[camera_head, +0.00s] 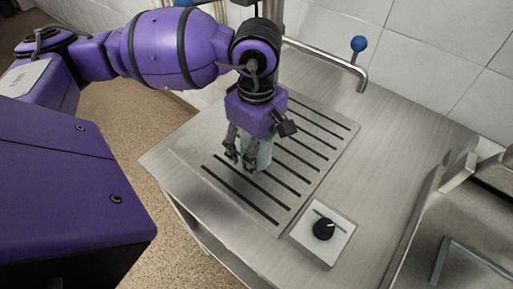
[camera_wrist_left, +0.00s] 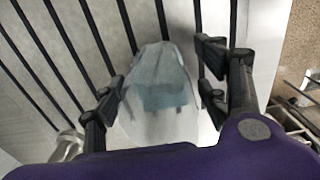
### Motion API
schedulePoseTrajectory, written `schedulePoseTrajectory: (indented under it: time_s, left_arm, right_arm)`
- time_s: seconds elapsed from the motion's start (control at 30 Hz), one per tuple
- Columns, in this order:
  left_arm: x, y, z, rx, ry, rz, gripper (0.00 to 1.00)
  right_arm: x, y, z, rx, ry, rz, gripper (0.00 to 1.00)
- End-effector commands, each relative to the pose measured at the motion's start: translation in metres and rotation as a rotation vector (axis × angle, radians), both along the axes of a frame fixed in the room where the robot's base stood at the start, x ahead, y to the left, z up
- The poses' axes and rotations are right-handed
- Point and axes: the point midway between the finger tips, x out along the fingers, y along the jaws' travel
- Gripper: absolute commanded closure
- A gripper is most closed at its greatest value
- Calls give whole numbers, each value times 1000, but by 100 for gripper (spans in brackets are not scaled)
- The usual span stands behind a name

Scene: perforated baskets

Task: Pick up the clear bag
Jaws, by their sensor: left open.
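The clear bag (camera_head: 263,154) is a pale, bluish translucent packet on the slotted metal counter, partly hidden behind my left gripper in the head view. In the left wrist view the bag (camera_wrist_left: 158,85) lies between the two fingers, with a bluish content showing through. My left gripper (camera_head: 241,158) points down over the bag. In the left wrist view its fingers (camera_wrist_left: 160,100) are spread on either side of the bag, and a gap shows on both sides. My right gripper is not in view.
The slotted metal counter (camera_head: 225,195) has dark grooves. A metal tap (camera_head: 345,65) with a blue knob (camera_head: 358,43) rises behind it. A black dial (camera_head: 323,229) sits at the front right. A sink basin (camera_head: 460,265) lies at the far right.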

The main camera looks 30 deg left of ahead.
Motion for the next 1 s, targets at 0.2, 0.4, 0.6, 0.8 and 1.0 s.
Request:
schedulePoseTrajectory:
  time_s: [0.2,0.4,0.6,0.8,1.0]
  left_arm:
    - [0,0,0,0,1,0,51]
    - [0,0,0,0,1,0,77]
    - [0,0,1,0,0,0,86]
    - [0,0,5,0,-1,1,86]
    - [1,2,28,0,-6,5,86]
  right_arm:
    - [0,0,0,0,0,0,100]
    - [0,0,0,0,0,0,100]
    - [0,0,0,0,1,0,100]
    - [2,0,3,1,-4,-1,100]
    - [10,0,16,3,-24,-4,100]
